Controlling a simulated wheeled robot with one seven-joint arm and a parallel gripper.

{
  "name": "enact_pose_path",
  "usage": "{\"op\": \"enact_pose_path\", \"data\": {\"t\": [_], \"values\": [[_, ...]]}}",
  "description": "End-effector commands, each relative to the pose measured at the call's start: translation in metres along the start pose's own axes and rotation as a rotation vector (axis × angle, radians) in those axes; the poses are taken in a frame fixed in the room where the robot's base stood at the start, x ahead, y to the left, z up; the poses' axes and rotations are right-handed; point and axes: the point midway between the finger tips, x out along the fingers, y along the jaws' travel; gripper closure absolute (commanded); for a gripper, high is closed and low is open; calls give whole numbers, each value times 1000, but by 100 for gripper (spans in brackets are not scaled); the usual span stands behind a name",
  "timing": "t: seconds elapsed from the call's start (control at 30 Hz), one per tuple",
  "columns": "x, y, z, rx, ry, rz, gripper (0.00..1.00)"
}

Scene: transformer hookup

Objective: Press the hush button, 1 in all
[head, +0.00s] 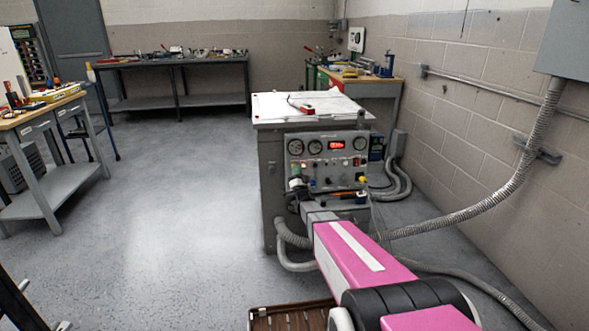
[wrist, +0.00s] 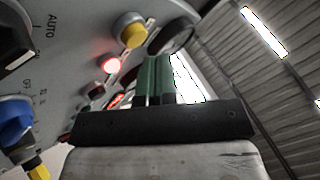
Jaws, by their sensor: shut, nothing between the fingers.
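The control panel (head: 328,160) is on the front of a grey cabinet and carries gauges, a red display, knobs and buttons. No label reading hush is legible, so I cannot tell which button is the hush button. In the wrist view, a yellow round button (wrist: 130,28) and a lit red button or lamp (wrist: 109,64) sit on the panel (wrist: 75,40), left of the fingertips. My gripper (head: 296,170) is at the panel's left part, its green fingers together and empty. The fingers show in the wrist view (wrist: 154,62); contact with the panel cannot be judged.
A blue knob (wrist: 15,118) and a black AUTO selector (wrist: 12,38) are on the panel. A red-handled tool (head: 301,107) lies on the cabinet top (head: 275,107). Grey hoses (head: 470,208) run at right.

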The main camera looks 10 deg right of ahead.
Motion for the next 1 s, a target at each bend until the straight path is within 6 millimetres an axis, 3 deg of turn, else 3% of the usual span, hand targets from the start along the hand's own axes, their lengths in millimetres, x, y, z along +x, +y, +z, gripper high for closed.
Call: {"op": "enact_pose_path", "data": {"t": [1.0], "values": [[6,4,4,0,0,0,100]]}}
